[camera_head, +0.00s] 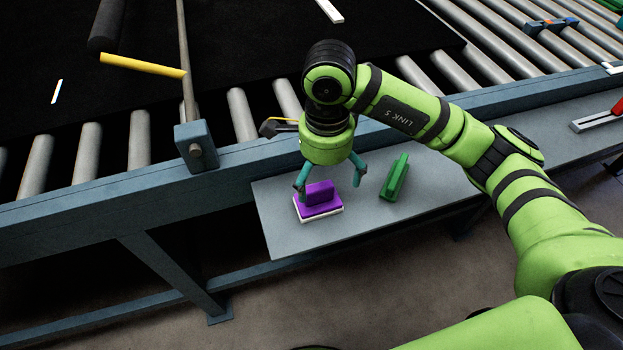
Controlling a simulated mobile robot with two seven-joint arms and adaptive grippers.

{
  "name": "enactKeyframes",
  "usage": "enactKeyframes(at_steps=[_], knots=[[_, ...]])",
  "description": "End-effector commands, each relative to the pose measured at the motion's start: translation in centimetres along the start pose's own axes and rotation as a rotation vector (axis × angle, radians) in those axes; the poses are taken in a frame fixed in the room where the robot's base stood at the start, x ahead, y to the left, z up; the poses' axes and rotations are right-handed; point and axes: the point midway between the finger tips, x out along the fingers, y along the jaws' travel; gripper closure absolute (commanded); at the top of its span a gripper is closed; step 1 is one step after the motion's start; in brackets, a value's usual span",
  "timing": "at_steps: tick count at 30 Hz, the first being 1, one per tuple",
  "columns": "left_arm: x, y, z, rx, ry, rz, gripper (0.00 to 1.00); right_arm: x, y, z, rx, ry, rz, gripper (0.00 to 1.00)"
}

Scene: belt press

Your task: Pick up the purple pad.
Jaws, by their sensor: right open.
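The purple pad (320,199) has a flat base with a raised block on top. It sits on a thin white piece on the left part of the grey shelf. My right gripper (329,180) is directly above the purple pad, pointing down. Its two teal fingers are open, one on the left near the pad and one to its right. I cannot tell whether a finger touches the pad. My left gripper is not in view.
A green block (396,178) lies on the grey shelf (287,236) right of the pad. Behind is a roller conveyor with a blue rail (240,160) and a black belt (250,50). A red-and-white item (600,118) lies far right.

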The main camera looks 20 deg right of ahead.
Motion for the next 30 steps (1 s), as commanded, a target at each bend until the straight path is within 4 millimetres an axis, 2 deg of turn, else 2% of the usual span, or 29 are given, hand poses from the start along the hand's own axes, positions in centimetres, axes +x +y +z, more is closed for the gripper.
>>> enactKeyframes(at_steps=[11,16,23,24,26,27,28,30], knots=[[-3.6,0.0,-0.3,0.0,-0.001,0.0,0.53,4.3,0.4,1.0,-0.001,-0.001,0.01,0.0],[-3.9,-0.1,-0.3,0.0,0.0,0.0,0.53,6.3,0.2,1.0,0.0,-0.003,0.004,0.0],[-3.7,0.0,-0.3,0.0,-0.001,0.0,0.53,6.6,0.2,0.9,-0.001,-0.003,0.001,0.0],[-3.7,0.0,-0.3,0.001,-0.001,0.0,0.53,6.6,0.2,1.0,-0.001,-0.003,0.002,0.08],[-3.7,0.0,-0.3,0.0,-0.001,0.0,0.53,6.6,0.2,1.0,-0.001,-0.003,0.002,0.32],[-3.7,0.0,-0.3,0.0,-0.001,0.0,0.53,6.6,0.2,1.0,-0.001,-0.003,0.002,0.48],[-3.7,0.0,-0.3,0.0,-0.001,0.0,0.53,6.6,0.2,1.0,-0.001,-0.003,0.002,0.58],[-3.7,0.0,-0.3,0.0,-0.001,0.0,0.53,6.6,0.2,1.0,-0.001,-0.003,0.003,0.58]])
